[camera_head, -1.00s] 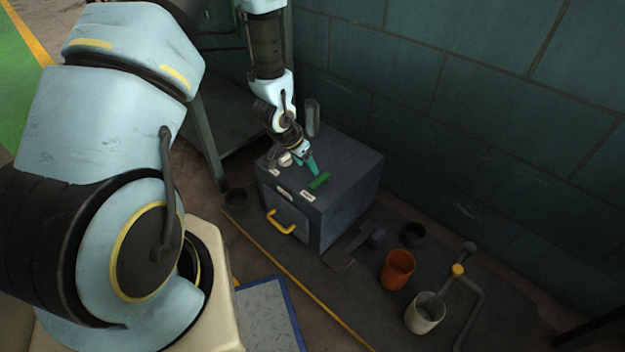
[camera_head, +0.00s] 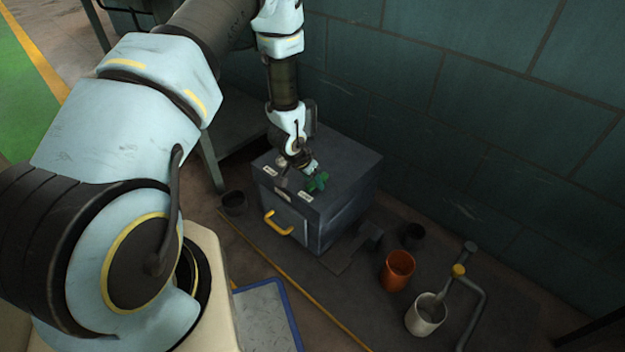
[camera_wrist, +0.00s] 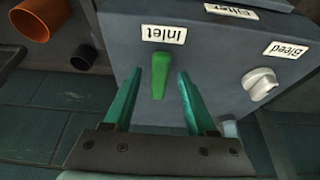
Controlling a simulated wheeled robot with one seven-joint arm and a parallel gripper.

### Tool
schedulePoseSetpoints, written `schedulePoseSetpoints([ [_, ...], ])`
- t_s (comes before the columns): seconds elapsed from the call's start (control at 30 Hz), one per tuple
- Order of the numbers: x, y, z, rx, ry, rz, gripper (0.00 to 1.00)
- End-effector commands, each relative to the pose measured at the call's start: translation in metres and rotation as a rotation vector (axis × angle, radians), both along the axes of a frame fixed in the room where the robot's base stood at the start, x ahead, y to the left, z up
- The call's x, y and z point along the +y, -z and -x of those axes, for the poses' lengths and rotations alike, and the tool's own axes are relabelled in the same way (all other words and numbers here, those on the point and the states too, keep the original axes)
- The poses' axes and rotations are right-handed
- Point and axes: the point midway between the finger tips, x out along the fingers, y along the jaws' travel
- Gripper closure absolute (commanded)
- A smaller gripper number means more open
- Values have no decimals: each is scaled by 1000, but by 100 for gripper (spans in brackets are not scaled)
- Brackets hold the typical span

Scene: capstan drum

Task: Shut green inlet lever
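The green inlet lever (camera_wrist: 160,75) is on the top of a dark grey box, just below a white "Inlet" label (camera_wrist: 164,34) in the wrist view. In the head view the lever (camera_head: 321,181) shows as a small green piece near the top's front edge, partly covered by my fingers. My gripper (camera_wrist: 158,74) is open, with one teal finger on each side of the lever. Gaps show between the lever and both fingers. In the head view my gripper (camera_head: 315,178) is over the box's top from behind.
A white knob (camera_wrist: 261,84) labelled "Bleed" is on the same top. The dark grey box (camera_head: 345,165) has a yellow handle (camera_head: 278,222) in front. An orange cup (camera_head: 397,270), a white cup (camera_head: 426,315) and a bent pipe with a yellow joint (camera_head: 459,270) stand right.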

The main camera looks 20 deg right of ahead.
Motion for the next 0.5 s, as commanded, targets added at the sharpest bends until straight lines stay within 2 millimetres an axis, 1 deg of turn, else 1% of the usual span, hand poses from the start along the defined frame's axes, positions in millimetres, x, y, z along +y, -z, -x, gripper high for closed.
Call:
schedulePoseSetpoints([
  [0.03, 0, 0, 0, 0, 0, 0, 49],
  [0.07, 0, 0, 0, 0, 0, 0, 53],
  [0.4, 0, 0, 0, 0, 0, 0, 91],
  [0.5, 0, 0, 0, 0, 0, 0, 100],
])
